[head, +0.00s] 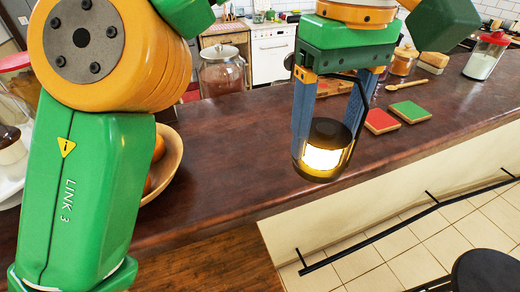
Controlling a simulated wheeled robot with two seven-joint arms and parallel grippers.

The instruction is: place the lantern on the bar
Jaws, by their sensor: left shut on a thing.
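A lit lantern (322,158) with a black cap and a wire handle hangs at my left gripper (328,118). The gripper points down, with its two blue fingers shut on the lantern's handle; the exact grip point is partly hidden. The dark reddish-brown bar (240,140) stretches across the view behind the lantern. My right gripper is not in view.
Red (380,121) and green (409,111) tiles lie on the bar right of the lantern. A glass jar (222,75) and a wooden bowl (168,165) stand to the left. A shaker (485,57) stands at the far right. A black rail (390,230) and a stool (487,271) are below.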

